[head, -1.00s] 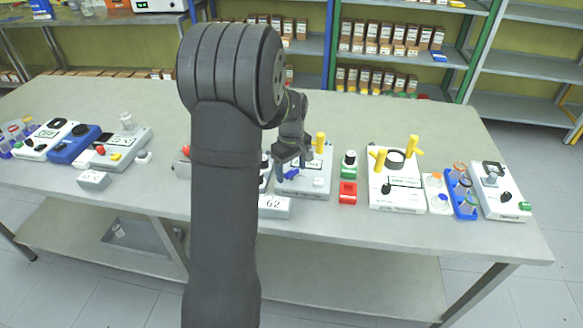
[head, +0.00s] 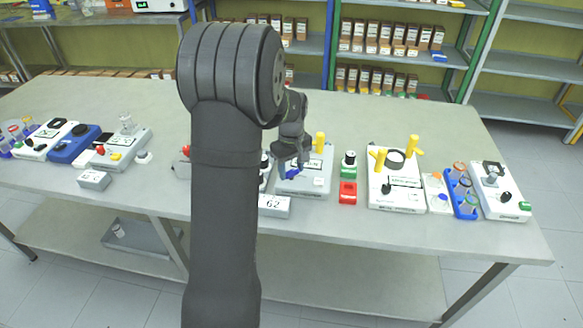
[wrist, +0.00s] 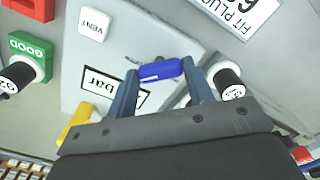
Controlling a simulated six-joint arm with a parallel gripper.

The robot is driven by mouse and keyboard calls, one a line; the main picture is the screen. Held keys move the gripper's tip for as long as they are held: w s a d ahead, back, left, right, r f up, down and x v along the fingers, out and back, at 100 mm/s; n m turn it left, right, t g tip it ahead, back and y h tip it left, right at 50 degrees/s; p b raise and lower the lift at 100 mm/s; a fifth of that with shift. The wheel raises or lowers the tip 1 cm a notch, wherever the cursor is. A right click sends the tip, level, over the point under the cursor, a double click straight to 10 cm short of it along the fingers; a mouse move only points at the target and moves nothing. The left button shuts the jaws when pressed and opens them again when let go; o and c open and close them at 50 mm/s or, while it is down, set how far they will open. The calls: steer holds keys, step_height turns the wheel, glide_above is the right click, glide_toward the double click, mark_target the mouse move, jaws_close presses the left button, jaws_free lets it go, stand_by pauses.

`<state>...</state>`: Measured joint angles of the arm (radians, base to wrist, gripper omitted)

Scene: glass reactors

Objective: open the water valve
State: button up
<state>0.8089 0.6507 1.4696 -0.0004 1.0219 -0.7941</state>
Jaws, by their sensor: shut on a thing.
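The blue valve handle (wrist: 160,71) sits on a light grey station (wrist: 140,40) and lies across between my fingertips in the wrist view. My gripper (wrist: 158,72) is shut on it, one finger at each end of the handle. In the head view, my gripper (head: 291,171) is low over the grey station (head: 318,183), with a bit of blue showing at its tips. A "bar" label (wrist: 107,88) is partly covered by a finger.
A white "VENT" block (wrist: 94,24) and a green "GOOD" block (wrist: 30,48) with a black-capped vial are near. A yellow post (wrist: 76,124) stands close to my gripper. Another black-capped vial (wrist: 229,84) is beside the right finger. A "62" block (head: 273,206) lies in front.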

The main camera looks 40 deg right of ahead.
mark_target(291, 171)
steer(key=o, duration=1)
steer(key=shift+r, duration=0.1)
step_height(291, 171, up, 17)
steer(key=shift+r, duration=0.15)
step_height(291, 171, down, 18)
steer(key=shift+r, duration=0.25)
stand_by(0.4)
